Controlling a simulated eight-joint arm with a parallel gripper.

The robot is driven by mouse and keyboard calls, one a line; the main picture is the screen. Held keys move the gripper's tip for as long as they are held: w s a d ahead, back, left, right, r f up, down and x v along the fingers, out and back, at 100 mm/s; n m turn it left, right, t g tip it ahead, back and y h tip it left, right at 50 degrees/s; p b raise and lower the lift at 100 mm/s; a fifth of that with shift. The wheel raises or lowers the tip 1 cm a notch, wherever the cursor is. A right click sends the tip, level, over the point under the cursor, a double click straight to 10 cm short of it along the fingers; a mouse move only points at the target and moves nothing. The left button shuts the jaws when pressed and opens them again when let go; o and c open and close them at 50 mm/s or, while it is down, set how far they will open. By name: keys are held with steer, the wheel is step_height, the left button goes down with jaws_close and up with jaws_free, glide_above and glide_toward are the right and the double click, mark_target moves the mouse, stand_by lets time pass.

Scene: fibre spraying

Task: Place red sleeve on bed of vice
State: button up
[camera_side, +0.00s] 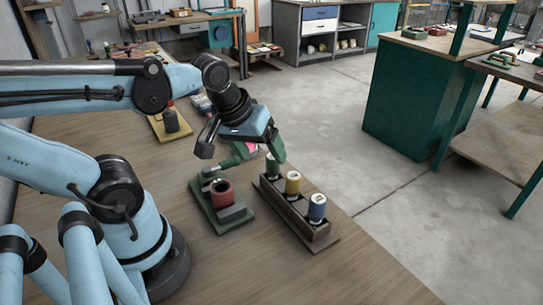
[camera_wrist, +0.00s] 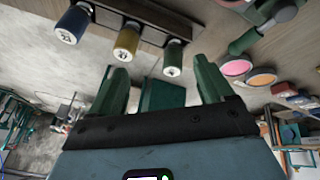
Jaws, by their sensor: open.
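The red sleeve (camera_side: 222,188) stands upright on the bed of the green vice (camera_side: 203,205), beside the grey jaw block. Its open top faces up. My gripper (camera_side: 257,160) is above and behind the vice, near the far end of the bottle rack, and is apart from the sleeve. Its green fingers are spread with nothing between them; they also show in the wrist view (camera_wrist: 160,78). I cannot make out the red sleeve in the wrist view.
A wooden rack (camera_side: 270,200) right of the vice holds a blue bottle (camera_side: 317,207), a yellow bottle (camera_side: 292,183) and a green bottle (camera_side: 272,164). A dark cylinder (camera_side: 171,121) stands on a yellow base farther back. The front of the table is clear.

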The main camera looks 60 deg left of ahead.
steer(key=d+m, duration=0.1)
steer(key=m, duration=0.1)
steer(key=w+m+t, duration=0.1)
steer(key=m, duration=0.1)
steer(key=w+d+m+t, duration=0.1)
steer(key=m, duration=0.1)
steer(key=shift+w+d+r+m+h, duration=0.25)
steer(key=shift+d+r+m+h, duration=0.05)
steer(key=shift+r+m, duration=0.1)
steer(key=shift+c, duration=0.5)
